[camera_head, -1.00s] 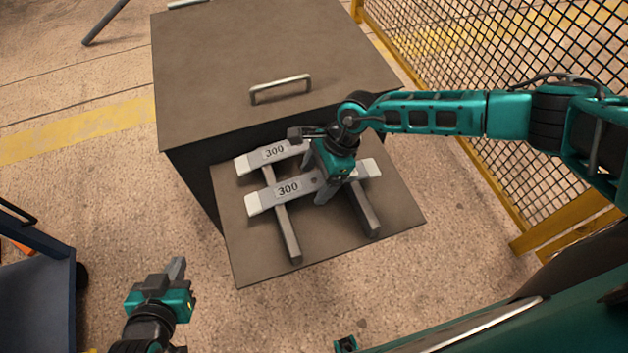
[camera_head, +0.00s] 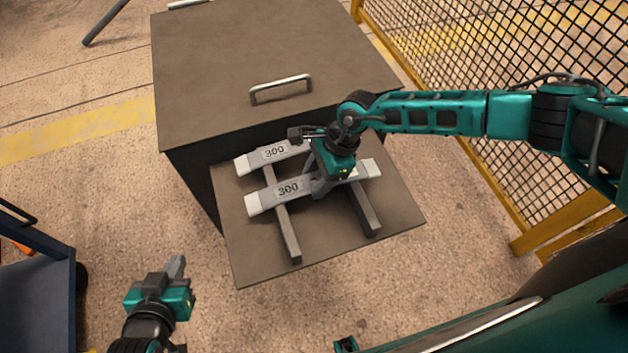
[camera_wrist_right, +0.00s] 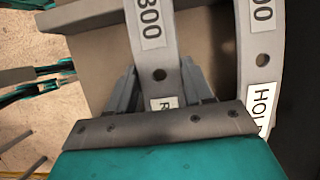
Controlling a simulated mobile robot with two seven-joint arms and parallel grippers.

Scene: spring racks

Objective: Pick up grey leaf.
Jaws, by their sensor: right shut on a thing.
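Two grey leaves marked 300 lie side by side across two grey bars on a brown shelf (camera_head: 330,240). The nearer leaf (camera_head: 266,199) is under my right gripper (camera_head: 318,190). My right gripper is shut on this leaf near its middle, with one finger on each side. In the right wrist view the held leaf (camera_wrist_right: 158,45) runs between the fingers (camera_wrist_right: 160,90), with a hole and part of a label showing. The farther leaf (camera_head: 250,162) is partly hidden by my right gripper; it also shows in the right wrist view (camera_wrist_right: 262,85). My left gripper (camera_head: 170,272) is away from the leaves, over the floor.
A brown cabinet (camera_head: 230,60) with a metal handle (camera_head: 281,88) stands behind the shelf. A yellow-framed mesh fence (camera_head: 500,60) is at the right. A blue cart (camera_head: 35,285) is at the lower left. Open floor lies around the shelf's front.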

